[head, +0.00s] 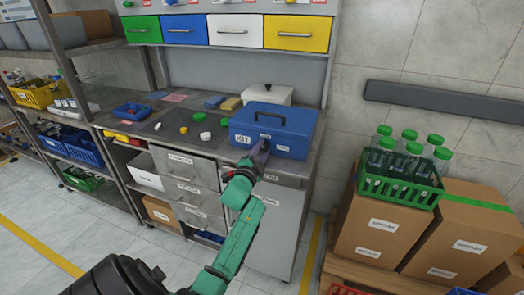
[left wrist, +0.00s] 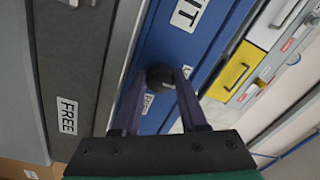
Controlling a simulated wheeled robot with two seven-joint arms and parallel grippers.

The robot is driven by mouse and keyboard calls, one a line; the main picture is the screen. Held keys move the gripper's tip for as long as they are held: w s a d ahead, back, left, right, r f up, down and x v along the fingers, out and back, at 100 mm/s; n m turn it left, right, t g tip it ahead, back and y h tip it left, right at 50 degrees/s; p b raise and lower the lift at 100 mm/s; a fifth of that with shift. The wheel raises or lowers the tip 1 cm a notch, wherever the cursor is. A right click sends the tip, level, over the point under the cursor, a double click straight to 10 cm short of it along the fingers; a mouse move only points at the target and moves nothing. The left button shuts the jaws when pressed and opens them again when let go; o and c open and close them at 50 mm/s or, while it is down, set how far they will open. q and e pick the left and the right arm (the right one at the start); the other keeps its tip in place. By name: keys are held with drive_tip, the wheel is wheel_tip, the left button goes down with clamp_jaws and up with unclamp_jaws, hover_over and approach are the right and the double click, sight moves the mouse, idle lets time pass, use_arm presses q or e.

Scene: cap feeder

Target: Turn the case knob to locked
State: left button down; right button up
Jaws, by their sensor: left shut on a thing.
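The blue case (head: 290,124) with a KIT label stands on the right end of the workbench, its lid closed and its dark handle on top. It also shows in the left wrist view (left wrist: 172,45). My left gripper (head: 261,148) is at the case's front. In the left wrist view its fingers are around the round black knob (left wrist: 160,78) and shut on it. A small label beside the knob is partly hidden by a finger, so the lock setting cannot be read. The gripper mostly hides the knob in the head view. My right gripper is not in view.
The bench top (head: 165,124) holds loose green, yellow and white caps left of the case. A white box (head: 266,95) stands behind it. Cartons (head: 373,224) with a green crate of bottles (head: 400,188) stand to the right. Grey drawers (head: 188,178) are below.

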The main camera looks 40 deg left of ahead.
use_arm(q)
drive_tip(key=shift+c, duration=2.3)
unclamp_jaws()
drive_tip(key=shift+s+f, duration=0.1)
drive_tip(key=shift+f, duration=0.1)
